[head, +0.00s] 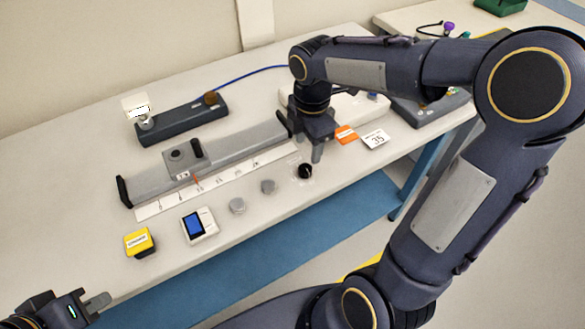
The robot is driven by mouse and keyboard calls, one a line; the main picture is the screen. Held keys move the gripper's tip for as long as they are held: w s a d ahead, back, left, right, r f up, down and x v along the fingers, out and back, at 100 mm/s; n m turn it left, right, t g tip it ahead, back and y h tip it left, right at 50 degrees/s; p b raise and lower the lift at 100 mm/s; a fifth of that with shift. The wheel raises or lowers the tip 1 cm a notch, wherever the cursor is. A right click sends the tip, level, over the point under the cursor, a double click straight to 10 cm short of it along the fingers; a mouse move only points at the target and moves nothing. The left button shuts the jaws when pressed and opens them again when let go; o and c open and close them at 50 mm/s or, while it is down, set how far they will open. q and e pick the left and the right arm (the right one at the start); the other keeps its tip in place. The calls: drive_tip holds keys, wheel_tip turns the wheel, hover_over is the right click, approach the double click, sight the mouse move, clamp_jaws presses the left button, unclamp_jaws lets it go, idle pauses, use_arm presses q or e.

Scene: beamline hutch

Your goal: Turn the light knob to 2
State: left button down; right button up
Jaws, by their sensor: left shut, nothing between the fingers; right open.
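A small black knob (305,171), which may be the light knob, sits near the table's front edge with faint pale markings around it. Its setting is too small to read. My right gripper (307,146) is open and points down just behind and above this knob. Contact between them cannot be made out. Another candidate, a brown knob (211,98), sits on the dark box (181,122) at the back. My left gripper (92,303) is shut and empty at the bottom left, away from the knobs.
A grey rail (235,147) with a slider (186,157) and a ruler (217,183) lies mid-table. In front are a yellow box (139,242), a blue-screen device (199,226) and two grey discs (237,206). An orange tag (346,133) and a "35" card (375,139) lie right of my gripper.

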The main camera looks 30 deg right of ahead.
sight(305, 168)
drive_tip(key=shift+w+f+n, duration=0.25)
drive_tip(key=shift+f+n, duration=0.05)
drive_tip(key=shift+f, duration=0.1)
wheel_tip(305, 168, down, 7)
drive_tip(key=shift+f+b, duration=0.15)
drive_tip(key=shift+b, duration=0.3)
drive_tip(key=c, duration=1)
